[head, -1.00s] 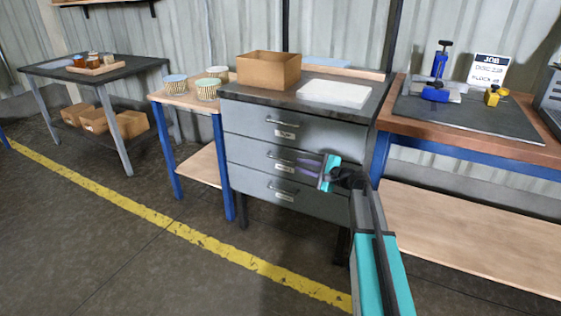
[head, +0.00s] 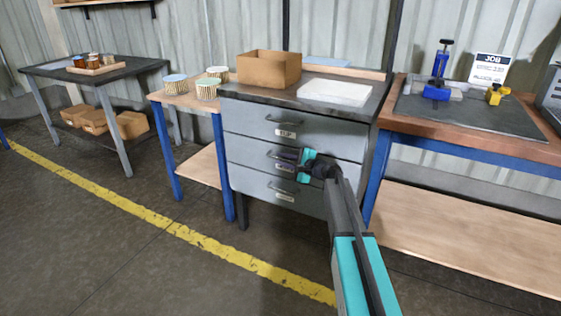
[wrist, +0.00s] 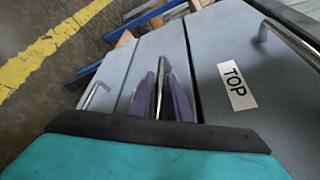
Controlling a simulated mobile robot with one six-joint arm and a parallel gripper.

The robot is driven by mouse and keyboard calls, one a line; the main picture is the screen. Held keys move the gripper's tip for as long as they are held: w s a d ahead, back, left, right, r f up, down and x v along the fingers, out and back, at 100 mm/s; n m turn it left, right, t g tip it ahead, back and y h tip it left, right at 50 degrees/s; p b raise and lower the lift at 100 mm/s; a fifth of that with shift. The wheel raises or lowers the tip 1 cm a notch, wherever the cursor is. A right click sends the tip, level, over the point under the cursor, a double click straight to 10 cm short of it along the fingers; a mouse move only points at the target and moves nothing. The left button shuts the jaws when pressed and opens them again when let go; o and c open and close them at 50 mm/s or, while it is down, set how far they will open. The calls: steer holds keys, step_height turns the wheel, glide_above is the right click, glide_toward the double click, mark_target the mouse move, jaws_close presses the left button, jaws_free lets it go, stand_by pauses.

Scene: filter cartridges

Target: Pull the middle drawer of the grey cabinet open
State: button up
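The grey cabinet (head: 236,187) has three stacked drawers, all flush with its front. The middle drawer (head: 240,151) has a bar handle (wrist: 160,82) and a label that is partly hidden in the head view. My gripper (head: 291,160) is at this handle, in front of the drawer. In the wrist view, its two purple fingers (wrist: 163,92) stand one on each side of the bar, with a narrow gap visible. The top drawer (wrist: 216,52) carries a TOP label. The bottom drawer (head: 250,184) has its own handle.
A cardboard box (head: 268,70) and a white slab (head: 335,92) are on the cabinet top. A workbench (head: 470,128) with a blue press stands to the right. The floor before the cabinet is clear.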

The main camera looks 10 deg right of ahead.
steer(key=shift+w+a, duration=0.15)
steer(key=shift+w, duration=0.1)
jaws_close()
